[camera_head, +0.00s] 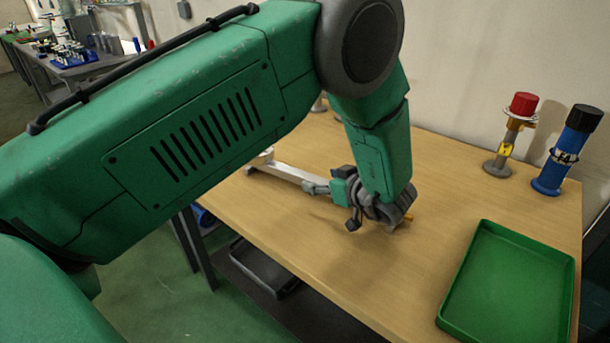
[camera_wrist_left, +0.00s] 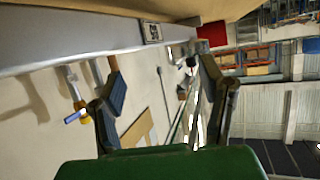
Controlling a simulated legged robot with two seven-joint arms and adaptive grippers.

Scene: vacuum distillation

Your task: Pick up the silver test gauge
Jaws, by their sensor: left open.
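My left arm crosses the head view. My left gripper (camera_head: 375,212) is low over the middle of the wooden table and points down, mostly hidden by the forearm. In the left wrist view its two dark fingers (camera_wrist_left: 160,95) stand wide apart with nothing between them. A silver bar-like piece (camera_head: 285,171) with a round end lies left of the gripper; its right end meets the gripper's outline. I cannot tell whether it is the test gauge or whether they touch. A small orange-yellow bit (camera_head: 407,218) shows beside the gripper.
An empty green tray (camera_head: 480,255) sits at the table's front right. A red-capped metal stand (camera_head: 508,143) and a blue cylinder with black cap (camera_head: 568,148) stand at the back right. The bare tabletop (camera_head: 400,275) in front of my gripper is clear.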

